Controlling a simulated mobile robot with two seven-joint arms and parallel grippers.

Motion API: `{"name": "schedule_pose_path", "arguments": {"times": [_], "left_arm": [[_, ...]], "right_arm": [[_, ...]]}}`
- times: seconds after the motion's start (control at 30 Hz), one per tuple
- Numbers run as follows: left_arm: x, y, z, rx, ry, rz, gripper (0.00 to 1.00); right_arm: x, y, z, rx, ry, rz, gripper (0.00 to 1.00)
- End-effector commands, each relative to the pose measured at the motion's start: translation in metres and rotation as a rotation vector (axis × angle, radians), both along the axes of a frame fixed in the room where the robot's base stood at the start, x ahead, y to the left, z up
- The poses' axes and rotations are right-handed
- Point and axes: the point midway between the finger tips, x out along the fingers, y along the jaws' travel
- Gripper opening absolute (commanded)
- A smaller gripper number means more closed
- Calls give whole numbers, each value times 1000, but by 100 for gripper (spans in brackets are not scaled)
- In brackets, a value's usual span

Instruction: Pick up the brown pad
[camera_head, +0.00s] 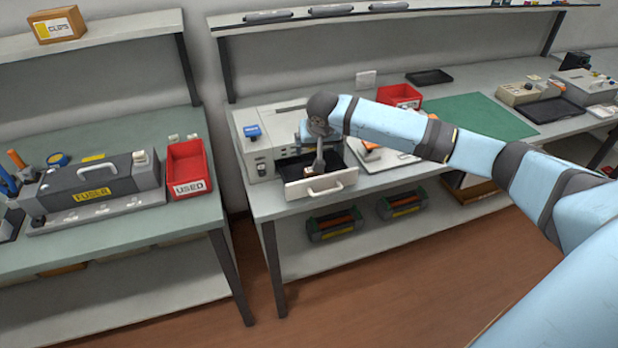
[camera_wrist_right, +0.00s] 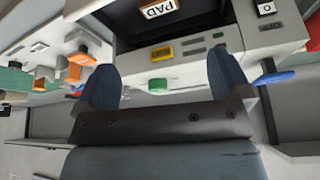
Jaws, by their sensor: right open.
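The brown pad (camera_wrist_right: 158,12) shows at the top edge of the right wrist view. It bears a white label reading PAD and is partly cut off by the frame. It lies in a dark recess of a light grey machine. In the head view the machine (camera_head: 262,160) has an open drawer (camera_head: 320,186) with a white front and handle. My right gripper (camera_head: 318,164) points down over this drawer. In the wrist view its two fingers (camera_wrist_right: 164,78) are wide apart with nothing gripped between them. My left gripper is out of view.
A red bin (camera_head: 401,95) and a green mat (camera_head: 478,117) lie farther right on the bench. A fuser unit (camera_head: 95,190) and a red USED bin (camera_head: 188,168) stand on the left bench. Cartridges (camera_head: 335,224) lie on the lower shelf. A floor gap separates the benches.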

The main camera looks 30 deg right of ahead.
Motion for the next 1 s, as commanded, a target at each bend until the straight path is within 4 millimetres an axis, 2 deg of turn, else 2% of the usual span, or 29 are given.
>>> {"name": "schedule_pose_path", "arguments": {"times": [0.4,0.67,0.9,1.0], "left_arm": [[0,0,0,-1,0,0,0],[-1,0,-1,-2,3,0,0],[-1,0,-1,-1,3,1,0],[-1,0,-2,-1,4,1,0]], "right_arm": [[26,-13,-64,0,3,-6,96],[33,-16,-83,-1,2,-4,96],[43,-19,-116,-1,3,-4,96],[46,-21,-124,-1,1,-4,96]]}}
